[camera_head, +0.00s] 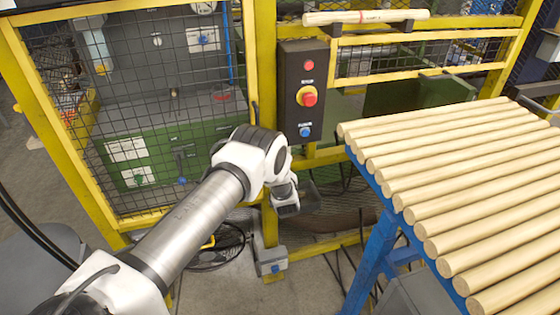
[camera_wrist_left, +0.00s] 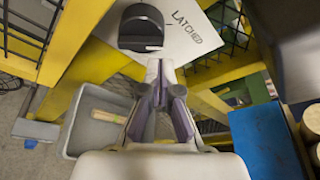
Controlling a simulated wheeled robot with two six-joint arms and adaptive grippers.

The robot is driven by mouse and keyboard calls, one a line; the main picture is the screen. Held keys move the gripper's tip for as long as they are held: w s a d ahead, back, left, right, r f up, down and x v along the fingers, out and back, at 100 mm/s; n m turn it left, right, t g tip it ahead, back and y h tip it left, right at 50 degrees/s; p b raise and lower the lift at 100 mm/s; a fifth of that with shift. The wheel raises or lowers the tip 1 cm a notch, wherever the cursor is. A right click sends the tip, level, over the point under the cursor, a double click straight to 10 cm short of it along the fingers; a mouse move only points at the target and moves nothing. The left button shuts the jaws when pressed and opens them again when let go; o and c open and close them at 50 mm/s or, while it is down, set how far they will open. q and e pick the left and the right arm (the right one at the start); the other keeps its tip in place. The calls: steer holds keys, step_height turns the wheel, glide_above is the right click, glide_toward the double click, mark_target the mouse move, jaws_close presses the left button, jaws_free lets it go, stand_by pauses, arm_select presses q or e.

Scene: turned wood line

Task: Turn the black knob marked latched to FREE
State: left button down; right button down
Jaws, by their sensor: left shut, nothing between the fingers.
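The black round knob (camera_wrist_left: 141,27) sits on a white plate (camera_wrist_left: 190,38) printed LATCHED, at the top of the left wrist view. My left gripper (camera_wrist_left: 163,68) is shut and empty, with its fingertips just below the knob in that view. Whether they touch it I cannot tell. In the head view my left arm reaches from the lower left to the yellow frame post, and it seems to hide the knob and plate. My right gripper is in neither view.
A yellow fence frame (camera_head: 268,100) with black mesh stands ahead. A black control box (camera_head: 291,117) with red and blue buttons hangs above my arm's end. A rack of wooden rods (camera_head: 450,165) on blue legs (camera_head: 371,255) stands right. A grey bin (camera_wrist_left: 78,140) lies below.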

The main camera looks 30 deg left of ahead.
arm_select(q)
steer(key=shift+s+a+r, duration=0.25)
steer(key=shift+s+r, duration=0.05)
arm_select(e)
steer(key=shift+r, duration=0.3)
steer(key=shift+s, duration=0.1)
arm_select(q)
steer(key=shift+s+r+n+b, duration=0.1)
steer(key=shift+n+b, duration=0.2)
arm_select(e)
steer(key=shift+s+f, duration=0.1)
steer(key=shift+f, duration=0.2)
arm_select(q)
steer(key=shift+n+t+b, duration=0.3)
steer(key=shift+t+b, duration=0.1)
steer(key=shift+b, duration=0.15)
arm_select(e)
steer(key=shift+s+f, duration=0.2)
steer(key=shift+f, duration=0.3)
